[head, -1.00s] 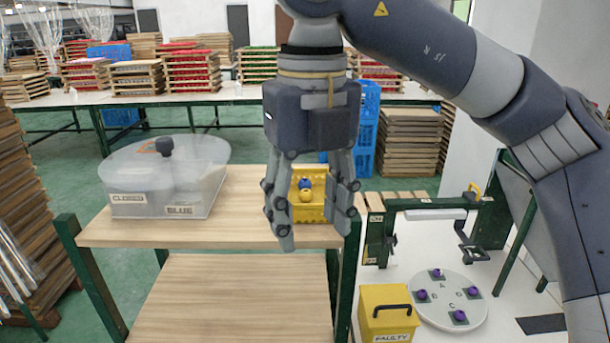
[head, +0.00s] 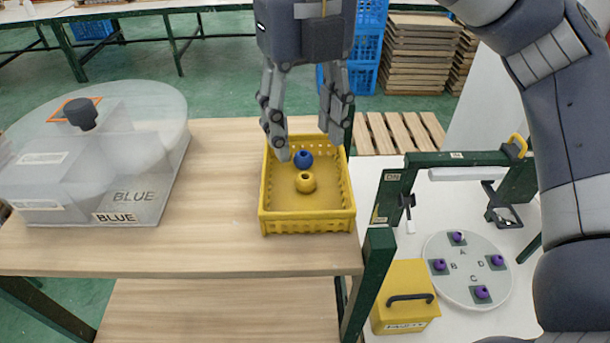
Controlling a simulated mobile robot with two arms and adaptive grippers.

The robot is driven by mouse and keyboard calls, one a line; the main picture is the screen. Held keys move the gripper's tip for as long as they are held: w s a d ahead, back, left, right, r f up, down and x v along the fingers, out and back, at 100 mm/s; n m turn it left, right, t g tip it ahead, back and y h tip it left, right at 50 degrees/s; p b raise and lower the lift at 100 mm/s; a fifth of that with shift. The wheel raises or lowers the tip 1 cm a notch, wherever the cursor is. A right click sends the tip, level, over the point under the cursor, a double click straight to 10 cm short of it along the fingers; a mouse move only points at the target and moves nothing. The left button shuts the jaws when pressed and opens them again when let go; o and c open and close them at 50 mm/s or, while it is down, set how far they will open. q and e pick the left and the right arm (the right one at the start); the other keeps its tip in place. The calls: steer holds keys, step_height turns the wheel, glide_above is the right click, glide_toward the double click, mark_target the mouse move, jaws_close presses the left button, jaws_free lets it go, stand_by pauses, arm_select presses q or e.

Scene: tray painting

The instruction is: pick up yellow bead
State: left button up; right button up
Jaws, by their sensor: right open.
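The yellow bead (head: 306,182) lies in a yellow crate (head: 308,226) on the wooden shelf top. A blue bead (head: 303,159) lies just behind it, close to it or touching. My right gripper (head: 307,150) hangs over the back part of the crate with its fingers pointing down, spread apart and empty. The fingertips are near the blue bead, behind the yellow bead in the picture; their height above the crate floor is hard to tell. My left gripper is not in view.
A clear lidded container labelled BLUE (head: 100,170) stands left of the crate, with bare wood between. To the right are a green frame (head: 400,190), a yellow box with a black handle (head: 405,290), and a round white plate (head: 460,255) with purple beads.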

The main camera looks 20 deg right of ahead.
mark_target(305, 182)
steer(key=shift+f, duration=1.05)
steer(key=shift+w+d+f, duration=0.1)
steer(key=shift+w+f, duration=0.05)
steer(key=shift+f, duration=0.05)
steer(key=f+p, duration=0.1)
steer(key=f, duration=0.1)
steer(key=f+p, duration=0.1)
steer(key=f, duration=0.1)
steer(key=shift+s+p, duration=0.25)
steer(key=shift+p, duration=0.1)
steer(key=shift+f, duration=0.55)
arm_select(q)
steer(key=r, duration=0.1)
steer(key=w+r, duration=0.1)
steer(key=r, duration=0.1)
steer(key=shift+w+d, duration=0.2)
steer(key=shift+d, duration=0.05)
arm_select(e)
steer(key=c, duration=0.9)
